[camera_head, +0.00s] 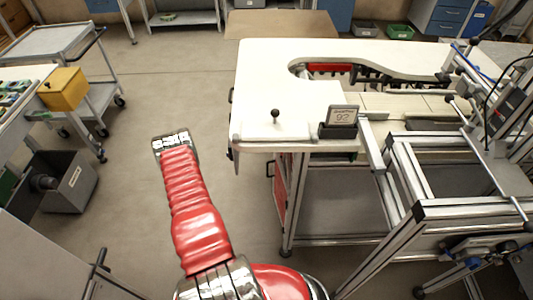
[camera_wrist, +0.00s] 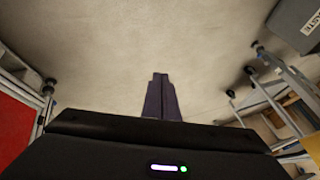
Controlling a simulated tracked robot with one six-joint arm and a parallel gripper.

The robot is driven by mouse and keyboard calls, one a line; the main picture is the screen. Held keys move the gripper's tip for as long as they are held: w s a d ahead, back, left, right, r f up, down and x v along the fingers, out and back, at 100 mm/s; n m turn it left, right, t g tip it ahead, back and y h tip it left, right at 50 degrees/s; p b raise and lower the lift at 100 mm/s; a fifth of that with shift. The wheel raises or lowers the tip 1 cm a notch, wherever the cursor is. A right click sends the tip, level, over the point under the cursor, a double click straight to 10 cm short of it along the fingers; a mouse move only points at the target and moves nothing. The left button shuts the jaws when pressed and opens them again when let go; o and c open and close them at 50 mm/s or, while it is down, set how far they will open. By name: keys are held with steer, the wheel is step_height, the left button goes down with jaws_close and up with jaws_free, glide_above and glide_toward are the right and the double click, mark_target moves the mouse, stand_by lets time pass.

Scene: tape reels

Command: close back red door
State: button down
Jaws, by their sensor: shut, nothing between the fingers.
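A red door panel (camera_head: 280,194) shows under the left end of the white workbench, seen steeply from above and partly hidden by the bench top. How far it stands open I cannot tell. A red panel (camera_wrist: 15,122) also shows at the left edge of the wrist view, cut off by the frame. My gripper (camera_wrist: 161,82) is shut and empty, its dark fingers together over bare floor, apart from the red panel. In the head view my red-sleeved arm reaches forward over the floor left of the bench; the fingers cannot be made out there.
A metal-framed stand (camera_head: 410,190) is at right. A grey bin (camera_head: 65,182), a yellow box (camera_head: 63,89) and a trolley (camera_head: 52,42) are at left. Floor between is clear.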

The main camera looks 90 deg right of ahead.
steer(key=s+a+f+n+g+y, duration=0.3)
steer(key=s+a+f+n, duration=0.15)
steer(key=n, duration=0.35)
steer(key=s+a+r+n+g, duration=0.15)
steer(key=s+n+g, duration=0.35)
steer(key=s, duration=0.5)
steer(key=s+d+r+n+g, duration=0.2)
steer(key=s+r+n+g, duration=0.2)
steer(key=r, duration=0.4)
steer(key=s+d+r+n+g+h, duration=0.1)
steer(key=s+r+n+g, duration=0.4)
steer(key=s+r, duration=0.3)
steer(key=shift+s+d+r+n, duration=0.4)
steer(key=shift+r+n, duration=0.1)
steer(key=shift+r, duration=0.3)
steer(key=shift+s+f, duration=0.1)
steer(key=r+x, duration=0.1)
steer(key=x, duration=1.2)
steer(key=shift+s+d, duration=0.25)
steer(key=shift+s, duration=0.15)
